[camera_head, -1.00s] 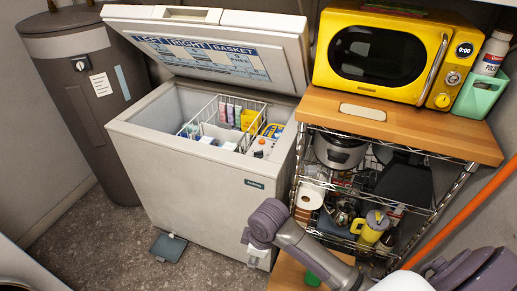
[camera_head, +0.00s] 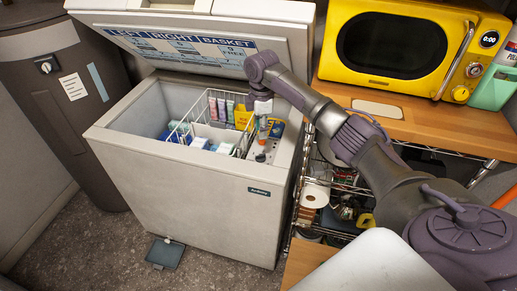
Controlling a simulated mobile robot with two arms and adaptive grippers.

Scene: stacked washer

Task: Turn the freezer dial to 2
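The white chest freezer (camera_head: 190,190) stands with its lid (camera_head: 200,42) raised. A small pale panel (camera_head: 268,150) with dark and orange-red spots sits at the right inside the opening. It may hold the dial, but its pointer and numbers are too small to read. My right gripper (camera_head: 263,128) points down over the right part of the opening, just above this panel and partly covering it. I cannot tell whether it touches anything or how far its fingers are apart. My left gripper is out of view.
A wire basket (camera_head: 206,131) with colourful packages sits in the freezer, left of my gripper. A yellow microwave (camera_head: 400,50) stands on the wooden-topped rack (camera_head: 440,128) at right. A grey pedal-like object (camera_head: 165,253) lies on the floor in front.

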